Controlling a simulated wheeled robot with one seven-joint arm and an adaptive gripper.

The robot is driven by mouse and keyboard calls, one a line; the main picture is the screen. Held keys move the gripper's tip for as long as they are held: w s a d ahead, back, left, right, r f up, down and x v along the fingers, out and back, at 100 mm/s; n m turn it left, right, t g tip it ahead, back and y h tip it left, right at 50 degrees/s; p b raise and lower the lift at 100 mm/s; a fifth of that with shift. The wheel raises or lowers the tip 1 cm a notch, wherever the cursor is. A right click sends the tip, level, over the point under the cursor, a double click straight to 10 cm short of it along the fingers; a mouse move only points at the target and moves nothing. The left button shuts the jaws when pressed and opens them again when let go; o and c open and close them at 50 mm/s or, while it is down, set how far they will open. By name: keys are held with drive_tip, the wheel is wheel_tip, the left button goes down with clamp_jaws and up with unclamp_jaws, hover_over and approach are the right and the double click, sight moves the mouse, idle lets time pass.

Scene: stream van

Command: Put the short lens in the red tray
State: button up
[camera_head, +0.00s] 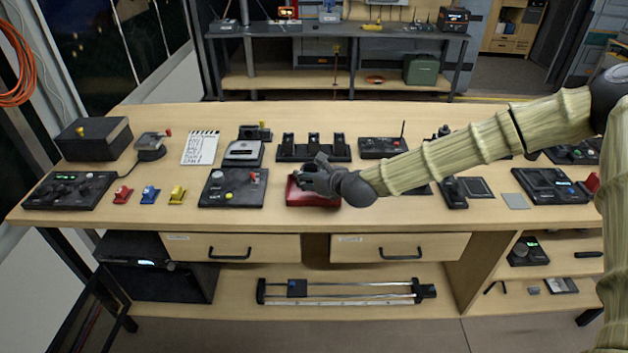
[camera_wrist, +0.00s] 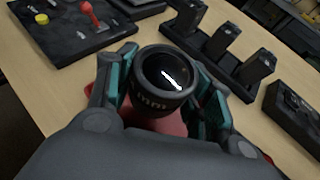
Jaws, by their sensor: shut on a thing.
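The short lens (camera_wrist: 165,80) is a black cylinder with a shiny glass front, seen close up in the wrist view. My gripper (camera_wrist: 165,95) is shut on it, with a teal-padded finger on each side. The red tray (camera_head: 313,194) is on the table in the middle of the head view, and part of it shows red behind and below the lens in the wrist view. My gripper (camera_head: 312,177) is over this tray in the head view. I cannot tell whether the lens touches the tray floor. In the head view my gripper hides most of the lens.
A black control box with a red joystick (camera_head: 233,187) stands just left of the tray. A black rack with several upright units (camera_head: 314,150) stands behind it. A panel with an antenna (camera_head: 382,147) is at the back right. Bare wood lies in front of the tray.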

drive_tip(key=shift+w+d+p, duration=0.3)
drive_tip(key=shift+w+d, duration=0.2)
drive_tip(key=shift+w, duration=0.05)
drive_tip(key=shift+f+p, duration=0.6)
drive_tip(key=shift+f, duration=1.15)
drive_tip(key=shift+f, duration=0.2)
drive_tip(key=o, duration=0.9)
drive_tip(key=shift+s, duration=0.1)
drive_tip(key=shift+r, duration=0.1)
drive_tip(key=shift+r, duration=0.2)
drive_tip(key=shift+s+d, duration=0.2)
drive_tip(key=shift+s, duration=0.05)
drive_tip(key=b+v, duration=0.2)
drive_tip(key=v, duration=0.9)
drive_tip(key=shift+s+r+b, duration=0.1)
drive_tip(key=shift+b, duration=0.3)
